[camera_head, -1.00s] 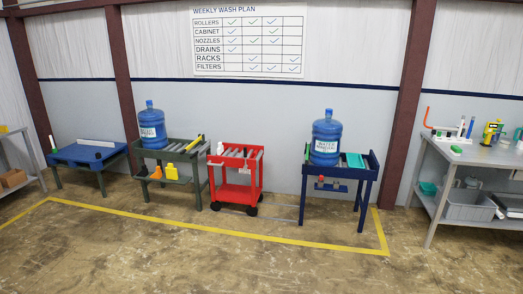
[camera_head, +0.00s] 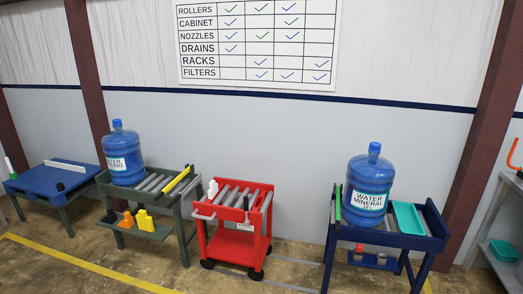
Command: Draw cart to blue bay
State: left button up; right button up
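The red cart (camera_head: 236,246) stands on dark wheels in the middle of the head view, with grey rollers (camera_head: 240,195) on top and a pale bar handle at its front left. To its right is the blue bay (camera_head: 412,241), a dark blue roller stand carrying a blue water jug (camera_head: 370,185) and a teal tray (camera_head: 407,218). A visible floor gap separates cart and blue stand. To its left, a dark green roller stand (camera_head: 187,231) carries another blue jug (camera_head: 123,155) and a yellow bar. Neither of my grippers shows in the view.
A low blue table (camera_head: 40,186) stands at far left. A grey workbench (camera_head: 489,222) cuts in at the right edge. A yellow floor line (camera_head: 85,265) runs in front of the stands. Grey floor rails (camera_head: 290,259) lie between cart and blue stand. The wall stands close behind.

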aim_at(244, 250)
jog(key=i+u, duration=0.2)
jog(key=i, duration=0.25)
jog(key=i+l+u, duration=0.2)
jog(key=i, duration=0.2)
jog(key=i+l+u, duration=0.25)
jog(key=i, duration=0.2)
jog(key=i+l+u, duration=0.2)
jog(key=i, duration=0.2)
jog(key=i+l+u, duration=0.9)
jog(key=l+u, duration=0.2)
jog(key=l, duration=0.1)
